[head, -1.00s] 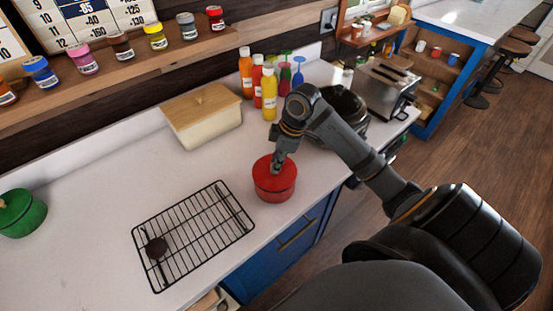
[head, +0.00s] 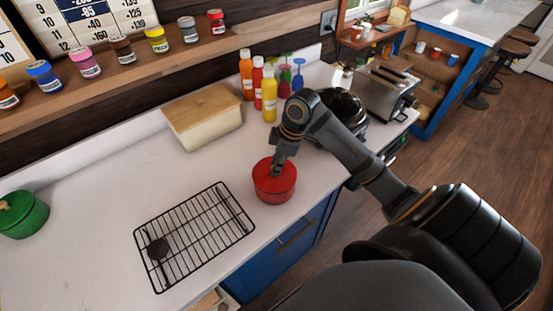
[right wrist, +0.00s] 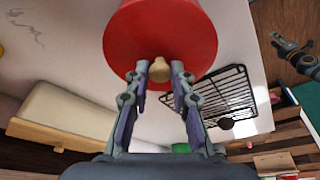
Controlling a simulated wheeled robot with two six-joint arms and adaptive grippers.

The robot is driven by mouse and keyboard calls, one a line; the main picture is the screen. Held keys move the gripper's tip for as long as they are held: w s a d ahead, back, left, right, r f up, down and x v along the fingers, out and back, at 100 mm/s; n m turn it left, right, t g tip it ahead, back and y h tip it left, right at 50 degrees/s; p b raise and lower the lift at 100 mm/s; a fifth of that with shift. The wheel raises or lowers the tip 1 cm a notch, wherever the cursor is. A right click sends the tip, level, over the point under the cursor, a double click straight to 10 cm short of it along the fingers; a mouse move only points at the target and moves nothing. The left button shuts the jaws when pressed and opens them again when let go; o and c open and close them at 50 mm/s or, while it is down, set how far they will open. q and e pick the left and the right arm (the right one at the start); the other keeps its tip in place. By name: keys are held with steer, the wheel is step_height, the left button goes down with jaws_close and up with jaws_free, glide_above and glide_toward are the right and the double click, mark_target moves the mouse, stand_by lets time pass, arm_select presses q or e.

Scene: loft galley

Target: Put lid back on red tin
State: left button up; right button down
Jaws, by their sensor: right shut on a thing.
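The red tin (head: 274,191) stands upright on the white counter, right of the wire rack. Its red lid (head: 263,169) looks seated level on top, though I cannot tell how snugly. My right gripper (head: 276,170) reaches down onto the lid from above. In the right wrist view, the right gripper (right wrist: 165,76) is shut on the lid's pale knob (right wrist: 160,69), and the red lid (right wrist: 160,35) fills the top middle. A dark jointed part with orange bands, probably my left arm, shows small at the upper right there; its finger state is unclear.
A cream box with a wooden lid (head: 205,125), bottles (head: 269,98) and a toaster (head: 382,92) stand behind. A green pot (head: 22,216) is far left. The counter's front edge is close to the tin.

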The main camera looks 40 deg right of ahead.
steer(key=c, duration=1.1)
jaws_free()
steer(key=shift+o, duration=0.4)
steer(key=o, duration=0.4)
step_height(320, 180, up, 7)
steer(key=p, duration=0.8)
steer(key=shift+c, duration=0.3)
